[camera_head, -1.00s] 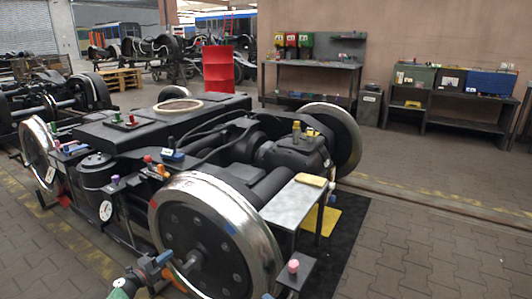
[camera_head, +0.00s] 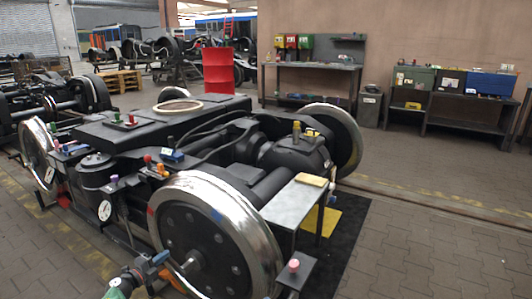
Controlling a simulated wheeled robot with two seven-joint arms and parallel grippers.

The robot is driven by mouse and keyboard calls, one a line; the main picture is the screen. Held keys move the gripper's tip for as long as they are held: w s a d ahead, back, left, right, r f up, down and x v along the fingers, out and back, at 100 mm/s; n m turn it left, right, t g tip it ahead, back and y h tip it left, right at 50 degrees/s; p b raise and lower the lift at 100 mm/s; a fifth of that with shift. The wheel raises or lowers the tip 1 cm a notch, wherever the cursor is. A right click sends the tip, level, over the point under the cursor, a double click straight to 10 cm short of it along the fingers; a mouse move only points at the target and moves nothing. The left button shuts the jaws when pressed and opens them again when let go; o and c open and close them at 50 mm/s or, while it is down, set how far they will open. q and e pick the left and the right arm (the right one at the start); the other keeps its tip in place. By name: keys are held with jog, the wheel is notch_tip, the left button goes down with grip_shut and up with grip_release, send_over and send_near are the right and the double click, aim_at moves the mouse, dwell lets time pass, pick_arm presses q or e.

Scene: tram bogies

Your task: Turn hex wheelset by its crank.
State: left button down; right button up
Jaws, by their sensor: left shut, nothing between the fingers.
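The hex wheelset's near wheel (camera_head: 210,238) is a dark disc with a bright silver rim, standing at the lower middle. A blue mark shows at its upper right and a red mark at its left edge. A small silver crank part (camera_head: 188,266) sticks out near the hub; the rest of it is hard to make out. My left gripper (camera_head: 166,267) comes in from the bottom left, low in front of the wheel face and close beside the crank part. It is shut with nothing between its fingers. I cannot tell if it touches the crank. My right gripper is out of view.
A grey-topped table (camera_head: 292,204) with a yellow item (camera_head: 312,180) stands right of the wheel. A pink knob (camera_head: 293,265) sits on a dark stand in front. The dark bogie frame (camera_head: 140,125) fills the space behind. Floor at the right is clear.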

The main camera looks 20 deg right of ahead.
pick_arm(q)
jog(key=shift+w+a+f+b, duration=0.35)
jog(key=shift+w+f+b, duration=0.15)
jog(key=shift+f+b, duration=0.3)
jog(key=shift+w+a+f+b, duration=0.3)
jog(key=shift+w+f+b, duration=0.15)
jog(key=shift+f+b, duration=0.35)
dwell(1.6)
jog(key=shift+s+d+r+p, duration=0.1)
jog(key=shift+s+r+p, duration=0.05)
jog(key=shift+r+p, duration=0.2)
dwell(0.6)
jog(key=shift+s+a+r+p, duration=0.1)
jog(key=shift+s+a+p, duration=0.2)
jog(key=shift+a, duration=0.2)
jog(key=shift+p+v, duration=0.8)
jog(key=shift+v, duration=0.9)
jog(key=shift+p+v, duration=0.4)
jog(key=shift+v, duration=0.85)
